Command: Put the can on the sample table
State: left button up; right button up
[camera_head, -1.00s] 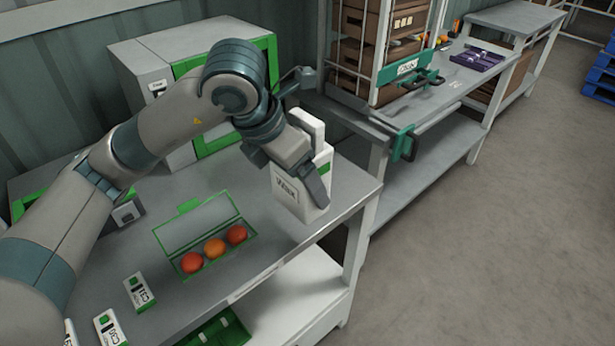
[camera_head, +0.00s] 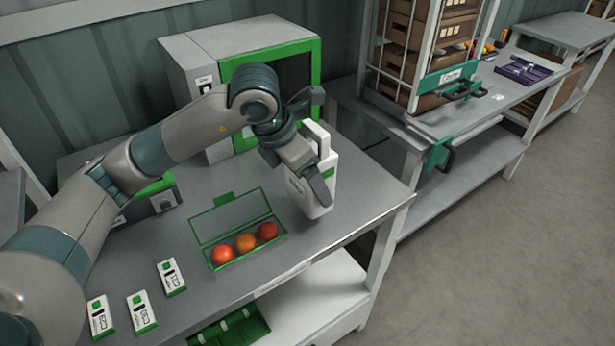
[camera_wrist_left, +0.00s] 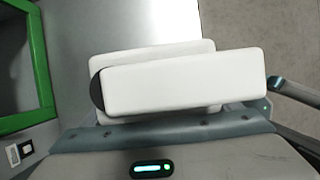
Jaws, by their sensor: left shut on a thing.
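The white can (camera_head: 325,197), a jug with a top handle and a label, is upright over the right part of the grey table (camera_head: 365,195). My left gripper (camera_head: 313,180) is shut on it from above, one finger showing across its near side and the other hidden. Whether the can's base touches the table I cannot tell. In the left wrist view the can's white top and handle (camera_wrist_left: 185,82) fill the middle between the fingers. My right gripper is not in view. I cannot tell from any sign which table is the sample table.
An open green box (camera_head: 222,262) with three red-orange fruits lies left of the can. Several small labelled packs (camera_head: 172,277) lie at the front left. A green-framed cabinet (camera_head: 196,75) stands behind. A second bench (camera_head: 440,160) with a caged crate rack stands to the right.

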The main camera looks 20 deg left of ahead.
pick_arm(q)
jog(key=shift+f, duration=0.55)
notch_tip(320, 180, down, 2)
jog(key=shift+f+p, duration=0.15)
jog(key=shift+p, duration=0.4)
jog(key=shift+f, duration=0.15)
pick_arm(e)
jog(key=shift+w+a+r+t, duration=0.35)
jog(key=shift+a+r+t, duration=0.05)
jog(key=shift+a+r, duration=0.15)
pick_arm(q)
jog(key=shift+f, duration=0.1)
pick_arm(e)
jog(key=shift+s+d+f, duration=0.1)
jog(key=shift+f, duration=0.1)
pick_arm(q)
jog(key=o, duration=2)
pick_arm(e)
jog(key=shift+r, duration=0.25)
